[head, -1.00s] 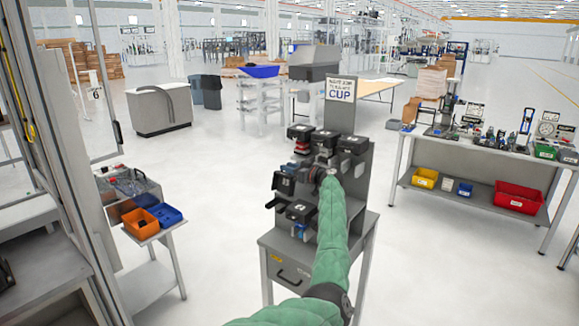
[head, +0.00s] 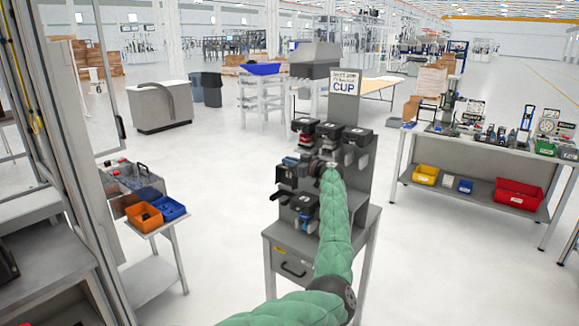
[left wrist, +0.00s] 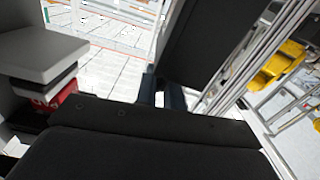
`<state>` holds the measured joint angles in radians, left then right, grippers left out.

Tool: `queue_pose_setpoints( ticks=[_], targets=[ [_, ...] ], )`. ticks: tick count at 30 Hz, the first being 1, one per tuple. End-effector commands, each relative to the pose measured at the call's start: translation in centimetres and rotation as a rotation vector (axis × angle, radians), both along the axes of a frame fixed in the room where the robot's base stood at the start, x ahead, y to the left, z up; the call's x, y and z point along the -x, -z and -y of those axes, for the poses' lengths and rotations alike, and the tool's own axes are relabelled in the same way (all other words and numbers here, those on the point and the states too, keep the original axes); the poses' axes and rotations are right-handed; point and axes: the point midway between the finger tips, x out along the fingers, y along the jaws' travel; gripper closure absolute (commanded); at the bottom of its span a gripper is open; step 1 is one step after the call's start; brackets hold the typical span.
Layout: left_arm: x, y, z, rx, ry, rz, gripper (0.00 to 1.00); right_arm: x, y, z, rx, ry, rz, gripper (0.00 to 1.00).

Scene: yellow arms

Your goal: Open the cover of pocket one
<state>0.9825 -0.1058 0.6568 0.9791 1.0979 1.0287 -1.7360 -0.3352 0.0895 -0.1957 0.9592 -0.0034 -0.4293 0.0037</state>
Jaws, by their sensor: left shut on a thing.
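A grey stand (head: 358,185) with a sign reading CUP holds several pockets with dark covers, in columns. The upper left cover (head: 303,124) has a red thing under it. The upper middle cover (head: 328,130) and upper right cover (head: 357,136) sit beside it. My left gripper (head: 314,169), at the end of the green-sleeved arm, is at the middle-row pockets, shut on what looks like a dark cover (left wrist: 140,155). That cover fills the lower left wrist view, with the fingers (left wrist: 161,94) beyond it. The arm hides part of the stand; pocket numbers are unreadable. My right gripper is not in view.
A drawer (head: 292,268) is under the stand. A small cart with an orange bin (head: 144,217) and a blue bin (head: 172,208) stands at left. A workbench (head: 480,146) with a red bin (head: 518,194) stands at right. Floor between them is clear.

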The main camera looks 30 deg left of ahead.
Motion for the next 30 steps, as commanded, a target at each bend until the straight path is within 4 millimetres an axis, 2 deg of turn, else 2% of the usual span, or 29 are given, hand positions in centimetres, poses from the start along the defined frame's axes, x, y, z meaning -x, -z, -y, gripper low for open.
queue_pose_setpoints(
  ticks=[4, 13, 15, 17, 26, 30],
  targets=[
    [0.8, -0.2, 0.1, 0.004, 0.002, 0.076, 1.0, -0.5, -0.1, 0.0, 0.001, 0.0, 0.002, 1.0],
    [0.9, -0.2, 0.1, 0.006, 0.002, 0.086, 1.0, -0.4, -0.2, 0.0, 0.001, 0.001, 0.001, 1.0],
    [0.9, -0.2, 0.1, 0.006, 0.002, 0.086, 0.81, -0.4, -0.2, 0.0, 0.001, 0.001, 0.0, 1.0],
    [0.9, -0.2, 0.1, 0.006, 0.002, 0.086, 0.7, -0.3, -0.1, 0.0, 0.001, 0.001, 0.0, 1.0],
    [1.0, -0.1, 0.1, 0.006, 0.0, 0.085, 0.7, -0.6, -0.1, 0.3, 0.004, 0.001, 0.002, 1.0],
    [1.0, 0.2, 1.2, 0.006, 0.002, 0.086, 0.7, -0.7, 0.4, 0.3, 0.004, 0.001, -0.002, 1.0]
  ],
)
